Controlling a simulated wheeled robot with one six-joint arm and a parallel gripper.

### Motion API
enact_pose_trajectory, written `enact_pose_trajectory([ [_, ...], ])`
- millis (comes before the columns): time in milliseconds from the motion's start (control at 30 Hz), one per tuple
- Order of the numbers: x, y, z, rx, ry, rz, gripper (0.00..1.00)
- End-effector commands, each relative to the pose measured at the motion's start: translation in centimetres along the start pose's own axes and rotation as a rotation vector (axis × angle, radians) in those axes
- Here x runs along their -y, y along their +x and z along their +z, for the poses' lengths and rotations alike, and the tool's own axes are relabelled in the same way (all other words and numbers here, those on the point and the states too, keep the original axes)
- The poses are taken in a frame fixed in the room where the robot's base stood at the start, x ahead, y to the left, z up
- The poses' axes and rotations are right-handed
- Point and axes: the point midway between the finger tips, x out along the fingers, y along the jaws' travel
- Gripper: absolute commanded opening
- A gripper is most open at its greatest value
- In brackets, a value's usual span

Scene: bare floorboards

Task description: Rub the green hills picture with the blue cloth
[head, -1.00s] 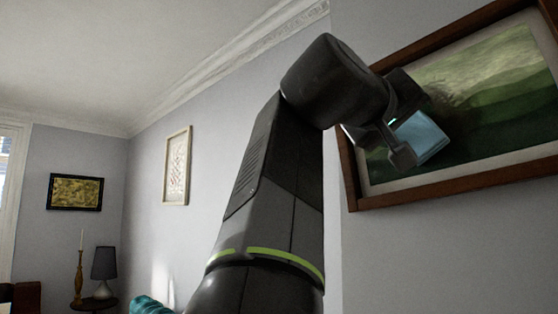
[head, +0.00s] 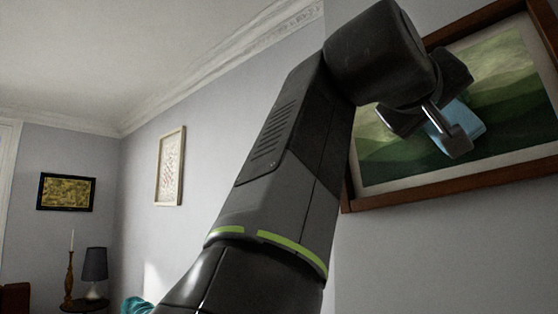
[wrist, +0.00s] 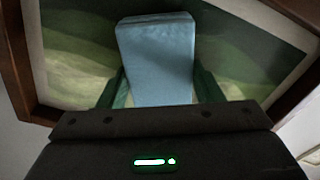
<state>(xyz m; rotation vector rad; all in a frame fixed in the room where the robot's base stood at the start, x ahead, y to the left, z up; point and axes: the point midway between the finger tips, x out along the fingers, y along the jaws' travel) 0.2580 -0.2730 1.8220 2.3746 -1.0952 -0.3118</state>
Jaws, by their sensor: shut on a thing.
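The green hills picture (head: 503,85) hangs on the wall at the right of the head view, in a brown wooden frame with a pale mat. My gripper (head: 452,128) is in front of the picture's lower middle part. It is shut on the blue cloth (head: 470,122), a light blue folded block. In the wrist view the cloth (wrist: 157,58) stands out between the two fingers, with the picture (wrist: 75,60) behind it. The cloth overlaps the picture in both views; I cannot tell whether it touches the surface. My arm hides the picture's upper left part in the head view.
A pale-framed picture (head: 170,167) and a dark-framed yellowish picture (head: 66,192) hang on the walls to the left. A candlestick (head: 69,272) and a dark-shaded lamp (head: 95,265) stand on a small round table. A teal thing (head: 137,305) shows at the bottom edge.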

Motion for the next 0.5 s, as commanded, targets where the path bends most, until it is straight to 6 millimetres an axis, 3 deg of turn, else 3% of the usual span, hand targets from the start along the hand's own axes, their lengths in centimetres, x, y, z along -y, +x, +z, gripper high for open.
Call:
enact_pose_trajectory([
  [500,-3.0,-0.1,1.4,0.004,0.000,0.002,0.41],
])
